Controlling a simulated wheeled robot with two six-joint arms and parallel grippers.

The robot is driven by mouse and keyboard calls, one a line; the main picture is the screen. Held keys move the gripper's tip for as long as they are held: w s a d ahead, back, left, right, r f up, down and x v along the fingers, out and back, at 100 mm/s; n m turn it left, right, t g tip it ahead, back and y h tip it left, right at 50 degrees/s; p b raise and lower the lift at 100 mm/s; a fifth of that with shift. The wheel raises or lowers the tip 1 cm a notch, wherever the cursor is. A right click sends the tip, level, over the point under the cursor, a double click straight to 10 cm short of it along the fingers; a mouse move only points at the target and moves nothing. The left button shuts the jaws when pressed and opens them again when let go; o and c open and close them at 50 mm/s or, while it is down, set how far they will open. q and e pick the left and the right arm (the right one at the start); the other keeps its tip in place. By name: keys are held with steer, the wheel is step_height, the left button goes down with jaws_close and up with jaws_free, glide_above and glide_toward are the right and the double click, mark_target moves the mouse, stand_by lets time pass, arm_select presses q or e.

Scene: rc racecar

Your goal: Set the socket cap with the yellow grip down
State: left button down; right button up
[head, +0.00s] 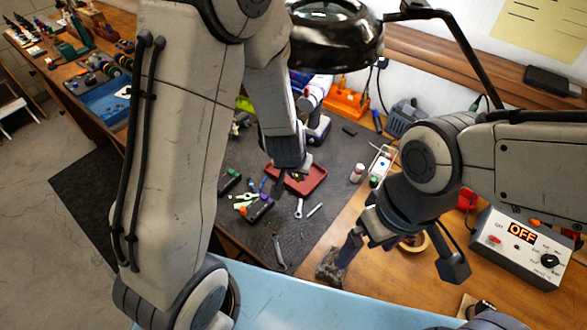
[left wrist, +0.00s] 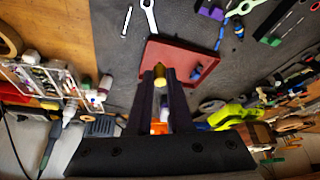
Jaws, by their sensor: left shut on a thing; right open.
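My left gripper (head: 283,174) reaches down over the red tray (head: 311,182) on the dark mat. It is shut on the socket cap, whose yellow grip (left wrist: 159,73) shows between the fingertips in the left wrist view. The red tray (left wrist: 205,55) lies below and beyond the fingertips there. I cannot tell whether the cap touches the tray. The cap's lower part is hidden. My right gripper (head: 352,246) is open over the wooden bench, near a dark crumpled thing (head: 329,266).
A wrench (head: 298,208) and other small tools lie on the mat (head: 280,230) in front of the tray. A small white bottle (head: 357,172) stands to its right. A power supply reading OFF (head: 522,245) stands at the right. A lamp head (head: 335,38) hangs above.

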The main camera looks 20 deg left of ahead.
arm_select(q)
steer(key=w+a+f, duration=0.1)
steer(key=w, duration=0.1)
steer(key=w+a+f+b, duration=0.1)
steer(key=w+a+f, duration=0.1)
steer(key=w, duration=0.1)
steer(key=w+a+f, duration=0.1)
steer(key=w+f, duration=0.1)
steer(key=shift+w+a+f+b, duration=0.25)
steer(key=shift+w+a+b, duration=0.05)
steer(key=shift+w+b, duration=0.1)
step_height(320, 180, down, 4)
steer(key=shift+r+p, duration=0.25)
steer(key=shift+p, duration=0.35)
steer(key=shift+f, duration=0.2)
arm_select(e)
steer(key=shift+a+f, duration=0.1)
steer(key=shift+f, duration=0.55)
arm_select(q)
steer(key=shift+f, duration=0.25)
steer(key=c, duration=0.8)
jaws_free()
steer(key=shift+c, duration=0.2)
arm_select(e)
steer(key=shift+f, duration=0.15)
arm_select(q)
steer(key=shift+r, duration=0.1)
